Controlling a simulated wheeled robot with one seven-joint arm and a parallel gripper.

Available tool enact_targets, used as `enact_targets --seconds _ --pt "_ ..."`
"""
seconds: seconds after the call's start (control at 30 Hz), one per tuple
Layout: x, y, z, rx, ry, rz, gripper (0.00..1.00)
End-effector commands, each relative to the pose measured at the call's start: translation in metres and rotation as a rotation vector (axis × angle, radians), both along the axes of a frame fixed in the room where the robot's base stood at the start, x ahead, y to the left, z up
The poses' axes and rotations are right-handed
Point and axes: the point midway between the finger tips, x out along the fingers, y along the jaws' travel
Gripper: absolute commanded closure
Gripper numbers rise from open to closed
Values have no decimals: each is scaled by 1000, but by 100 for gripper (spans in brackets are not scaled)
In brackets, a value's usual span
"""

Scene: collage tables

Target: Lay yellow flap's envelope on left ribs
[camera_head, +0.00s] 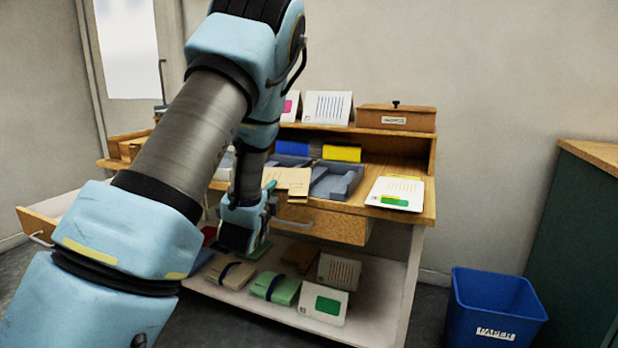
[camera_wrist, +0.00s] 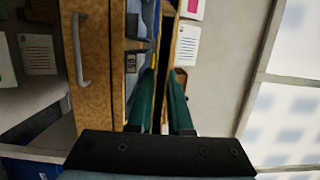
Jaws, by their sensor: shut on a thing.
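My gripper (camera_head: 268,192) is in front of the desk, its teal fingers shut on a tan envelope (camera_head: 290,178). The envelope is held up near the front of the desktop, before the grey ribbed racks. No yellow flap can be made out on it. In the wrist view my gripper (camera_wrist: 163,100) shows two teal fingers with a thin edge-on gap between them. The left ribbed rack (camera_head: 287,160) is partly hidden behind the envelope and arm. The right ribbed rack (camera_head: 337,181) lies beside it, with a yellow panel (camera_head: 342,153) behind and a blue panel (camera_head: 292,148) further left.
A white card with a green patch (camera_head: 396,193) lies at the desktop's right. A wooden box (camera_head: 396,117) and propped cards (camera_head: 327,107) stand on the upper shelf. Banded bundles (camera_head: 275,288) lie on the lower shelf (camera_head: 385,325). A blue bin (camera_head: 495,305) stands right.

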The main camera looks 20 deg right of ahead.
Motion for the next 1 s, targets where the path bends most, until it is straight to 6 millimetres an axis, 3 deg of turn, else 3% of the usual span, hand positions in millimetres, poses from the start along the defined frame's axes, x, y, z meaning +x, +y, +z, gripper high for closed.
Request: enact_targets --seconds 0.03,0.2,0.33,0.5,0.73,1.0 --pt "4 30 -12 7 6 54 100" --pt "16 122 -39 8 4 219 100" --pt "24 182 -56 6 3 328 100" --pt "32 238 -73 4 1 430 100" --pt "40 291 -88 2 0 527 100" --pt "39 289 -91 -4 10 523 100"
